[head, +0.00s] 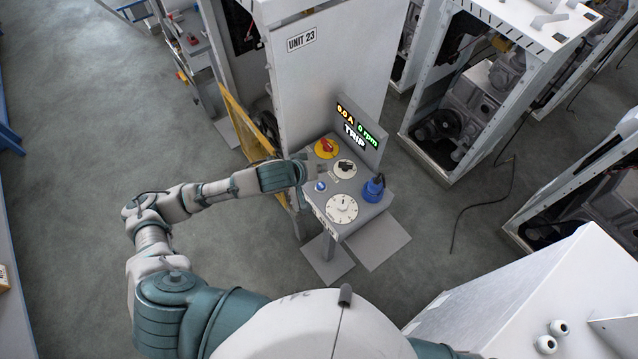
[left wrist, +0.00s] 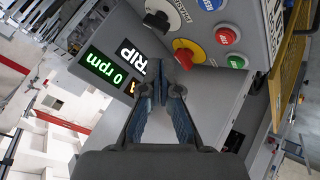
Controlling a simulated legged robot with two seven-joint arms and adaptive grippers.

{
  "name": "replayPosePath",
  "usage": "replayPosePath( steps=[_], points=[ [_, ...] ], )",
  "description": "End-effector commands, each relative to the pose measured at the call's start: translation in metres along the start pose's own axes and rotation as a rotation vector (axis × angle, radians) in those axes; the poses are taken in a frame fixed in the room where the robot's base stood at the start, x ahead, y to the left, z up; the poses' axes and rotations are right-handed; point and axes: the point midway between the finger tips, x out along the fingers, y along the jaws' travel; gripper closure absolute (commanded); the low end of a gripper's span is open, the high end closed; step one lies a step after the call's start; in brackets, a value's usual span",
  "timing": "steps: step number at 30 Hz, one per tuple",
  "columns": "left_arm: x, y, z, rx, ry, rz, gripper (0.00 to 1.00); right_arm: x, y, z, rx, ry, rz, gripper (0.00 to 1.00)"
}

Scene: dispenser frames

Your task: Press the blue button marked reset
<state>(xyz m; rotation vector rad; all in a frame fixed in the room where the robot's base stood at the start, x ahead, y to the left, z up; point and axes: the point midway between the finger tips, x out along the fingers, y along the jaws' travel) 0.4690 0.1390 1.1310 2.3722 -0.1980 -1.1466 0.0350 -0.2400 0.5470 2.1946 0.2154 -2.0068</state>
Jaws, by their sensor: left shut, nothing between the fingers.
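The control panel (head: 362,215) is a grey sloped console with a lit display (head: 358,125) reading TRIP, 0.0 A and 0 rpm. The blue button (head: 320,186) sits on its left side, close to my left gripper (head: 318,170). In the left wrist view the blue button (left wrist: 210,3) is cut by the top edge, in a row with a red button (left wrist: 224,36) and a green button (left wrist: 237,62). I cannot read its label. My left gripper (left wrist: 165,84) is shut and empty over the panel, apart from the blue button. My right gripper is not in view.
A red switch on a yellow disc (head: 326,148), a black knob (head: 344,168), a white dial (head: 341,208) and a blue plug (head: 373,190) crowd the panel. A yellow guard (head: 247,125) stands behind my left forearm. The UNIT 23 cabinet (head: 320,75) rises behind.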

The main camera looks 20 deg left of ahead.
Motion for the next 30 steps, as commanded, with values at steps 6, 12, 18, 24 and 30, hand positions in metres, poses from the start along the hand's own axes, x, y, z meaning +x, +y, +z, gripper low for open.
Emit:
replayPosePath(
  steps=[6, 12, 18, 24, 30],
  points=[
    [-0.003, -0.002, -0.012, -0.053, 0.009, -0.012, 1.0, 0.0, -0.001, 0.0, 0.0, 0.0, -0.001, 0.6],
    [-0.004, -0.005, -0.013, -0.055, 0.008, -0.011, 1.0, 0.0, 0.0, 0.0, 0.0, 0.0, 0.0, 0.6],
    [-0.002, -0.006, -0.011, -0.054, 0.008, -0.01, 1.0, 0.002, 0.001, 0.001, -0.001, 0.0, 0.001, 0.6],
    [0.009, -0.013, -0.004, -0.054, 0.009, -0.01, 1.0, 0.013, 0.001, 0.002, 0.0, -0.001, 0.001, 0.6],
    [0.026, -0.025, 0.01, -0.052, 0.009, -0.01, 1.0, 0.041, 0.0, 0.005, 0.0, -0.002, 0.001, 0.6]
  ],
)
